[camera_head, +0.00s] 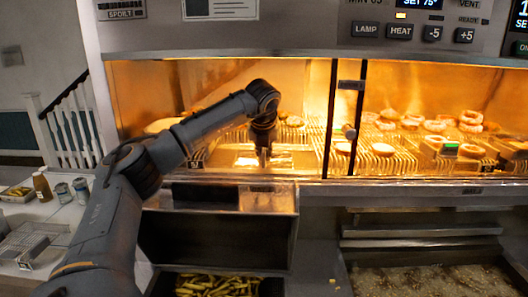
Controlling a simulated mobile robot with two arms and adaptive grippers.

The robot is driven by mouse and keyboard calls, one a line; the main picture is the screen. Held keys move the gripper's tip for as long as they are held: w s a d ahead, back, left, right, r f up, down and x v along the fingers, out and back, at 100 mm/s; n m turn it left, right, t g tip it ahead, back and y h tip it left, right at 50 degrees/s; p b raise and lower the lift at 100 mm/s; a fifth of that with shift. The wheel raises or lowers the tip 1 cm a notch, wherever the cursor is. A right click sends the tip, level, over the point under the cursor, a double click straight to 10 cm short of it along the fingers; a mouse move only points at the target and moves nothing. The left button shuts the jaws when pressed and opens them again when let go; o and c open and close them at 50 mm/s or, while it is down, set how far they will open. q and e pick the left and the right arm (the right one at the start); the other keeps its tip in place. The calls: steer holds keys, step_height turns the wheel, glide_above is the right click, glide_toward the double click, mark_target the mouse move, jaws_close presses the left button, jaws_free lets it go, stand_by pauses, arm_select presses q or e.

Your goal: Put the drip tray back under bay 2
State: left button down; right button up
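My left arm comes in from the left and reaches into the lit warming cabinet. Its gripper (263,160) points down just above a bright flat patch at the wire rack's front; whether it touches is unclear. The fingers look narrow and close together, but I cannot tell whether they are shut or hold anything. A shiny metal tray-like piece (268,200) juts out below the cabinet's front edge, above a dark open recess. It may be the drip tray; I cannot be sure. No bay number is readable. My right gripper is not in view.
A divider post (345,120) splits the cabinet. Ring-shaped fried food (470,120) lies on the right rack (385,165). Fries (215,286) fill a bin below. A fryer vat (430,280) is at lower right. A wire basket (35,245), bottle and cans stand on the left counter.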

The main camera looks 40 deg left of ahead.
arm_select(q)
steer(key=shift+f, duration=1.4)
steer(key=c, duration=1.5)
jaws_free()
steer(key=shift+o, duration=0.2)
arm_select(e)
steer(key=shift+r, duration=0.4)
